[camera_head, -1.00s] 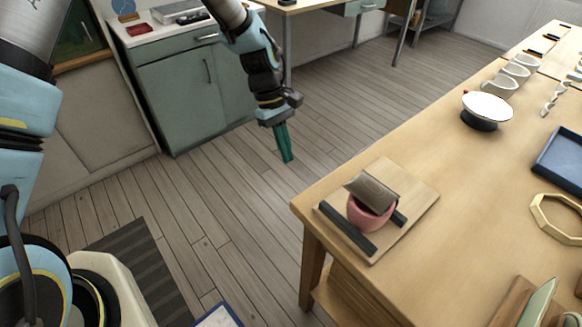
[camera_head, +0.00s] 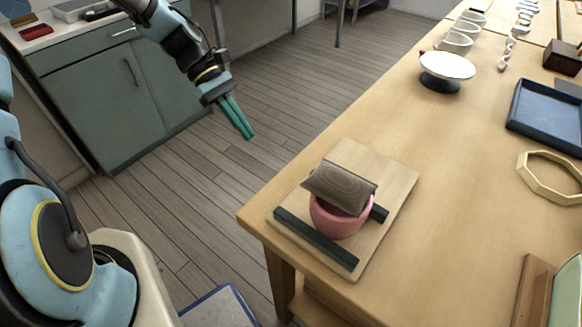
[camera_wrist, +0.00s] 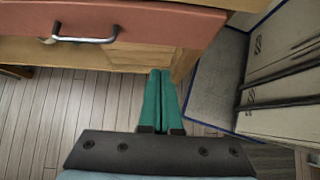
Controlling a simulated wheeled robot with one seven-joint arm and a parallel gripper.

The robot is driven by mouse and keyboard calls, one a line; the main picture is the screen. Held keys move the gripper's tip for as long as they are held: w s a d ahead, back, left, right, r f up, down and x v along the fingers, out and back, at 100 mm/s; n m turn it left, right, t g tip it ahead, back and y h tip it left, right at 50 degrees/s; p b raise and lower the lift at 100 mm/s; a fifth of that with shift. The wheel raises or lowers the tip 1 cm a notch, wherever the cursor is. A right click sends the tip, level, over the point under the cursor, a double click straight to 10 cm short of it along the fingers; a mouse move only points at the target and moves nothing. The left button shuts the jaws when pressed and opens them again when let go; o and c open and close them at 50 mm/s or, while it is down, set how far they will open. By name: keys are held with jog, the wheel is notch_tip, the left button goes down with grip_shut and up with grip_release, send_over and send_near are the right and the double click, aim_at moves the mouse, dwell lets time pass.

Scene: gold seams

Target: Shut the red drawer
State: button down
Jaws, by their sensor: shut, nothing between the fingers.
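A red drawer front (camera_wrist: 150,20) with a silver bar handle (camera_wrist: 86,38) shows at the upper left of the wrist view, with pale wood beside it. How far it stands out of its unit cannot be told. I cannot make out the red drawer in the head view. My gripper (camera_wrist: 161,73) has its two green fingers together, with nothing held. In the wrist view the fingertips appear just below the wood edge, right of the handle; contact cannot be told. In the head view my gripper (camera_head: 246,134) hangs over open floor, left of the wooden workbench (camera_head: 440,170).
On the workbench a pink pot (camera_head: 335,218) stands on a wooden board near the corner. A green cabinet (camera_head: 100,95) stands at the upper left. A blue-edged grey panel (camera_wrist: 215,80) lies right of my fingers. Plank floor between cabinet and workbench is clear.

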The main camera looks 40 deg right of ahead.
jog(key=s+r+p+x, duration=0.2)
jog(key=x, duration=1)
jog(key=shift+d, duration=0.2)
jog(key=shift+s+d+p, duration=0.1)
jog(key=shift+s+d, duration=0.1)
jog(key=shift+s, duration=0.6)
jog(key=shift+s+d+p, duration=0.1)
jog(key=shift+s+d, duration=0.1)
jog(key=shift+s, duration=0.55)
jog(key=shift+s+d+p, duration=0.1)
jog(key=shift+s+d, duration=0.05)
jog(key=shift+s, duration=0.65)
jog(key=shift+w+a, duration=0.1)
jog(key=shift+w, duration=0.35)
jog(key=w+f+v, duration=0.2)
jog(key=v, duration=1)
jog(key=shift+w+a+r, duration=0.15)
jog(key=shift+w+r, duration=0.05)
jog(key=shift+r, duration=0.1)
